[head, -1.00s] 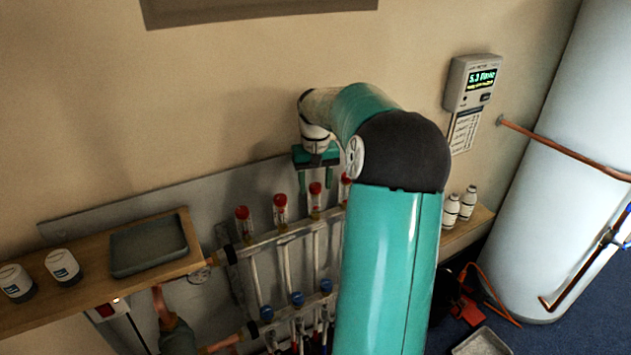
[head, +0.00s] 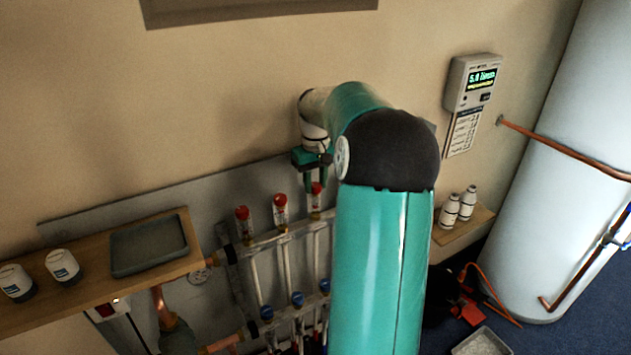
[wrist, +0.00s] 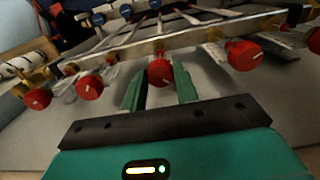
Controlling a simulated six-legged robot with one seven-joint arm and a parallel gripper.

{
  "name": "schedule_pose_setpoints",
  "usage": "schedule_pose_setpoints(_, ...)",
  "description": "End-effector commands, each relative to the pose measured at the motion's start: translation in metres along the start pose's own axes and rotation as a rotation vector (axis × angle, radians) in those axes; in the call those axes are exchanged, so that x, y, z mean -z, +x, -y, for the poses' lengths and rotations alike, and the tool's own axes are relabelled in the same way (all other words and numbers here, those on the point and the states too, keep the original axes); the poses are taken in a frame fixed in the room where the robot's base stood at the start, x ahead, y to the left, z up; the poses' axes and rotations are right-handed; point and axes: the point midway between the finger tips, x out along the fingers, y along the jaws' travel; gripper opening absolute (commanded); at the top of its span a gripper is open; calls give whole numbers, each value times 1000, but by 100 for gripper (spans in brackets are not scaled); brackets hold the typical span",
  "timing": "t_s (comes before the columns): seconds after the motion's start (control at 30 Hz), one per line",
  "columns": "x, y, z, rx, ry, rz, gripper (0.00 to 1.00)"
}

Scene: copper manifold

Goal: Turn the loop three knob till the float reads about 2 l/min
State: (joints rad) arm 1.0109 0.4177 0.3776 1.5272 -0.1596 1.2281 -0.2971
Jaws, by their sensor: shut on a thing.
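Red-capped flow knobs stand in a row along the manifold rail. The third from the left in the head view, the loop three knob (head: 316,188), is directly under my gripper (head: 315,180). In the wrist view this red knob (wrist: 160,72) sits at the tips of the two green fingers of my gripper (wrist: 160,80), which are shut on it. The float inside its clear tube is too small to read. The wall meter (head: 482,78) shows a green number that looks like 5.0.
Two neighbouring red knobs (head: 280,205) (head: 242,213) stand close to the left; those on the right are hidden behind my arm. A wooden shelf (head: 90,282) with a grey tray (head: 150,246) is at left. White bottles (head: 468,200) stand on a small right shelf.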

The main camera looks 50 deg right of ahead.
Motion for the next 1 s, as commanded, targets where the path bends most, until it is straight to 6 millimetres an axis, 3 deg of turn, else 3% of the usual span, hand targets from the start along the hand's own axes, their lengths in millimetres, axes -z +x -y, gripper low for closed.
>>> schedule_pose_setpoints(0.43,1,-1,0,-3,-258,-4,7)
schedule_pose_setpoints(1.0,1,-2,0,-2,-302,-5,7)
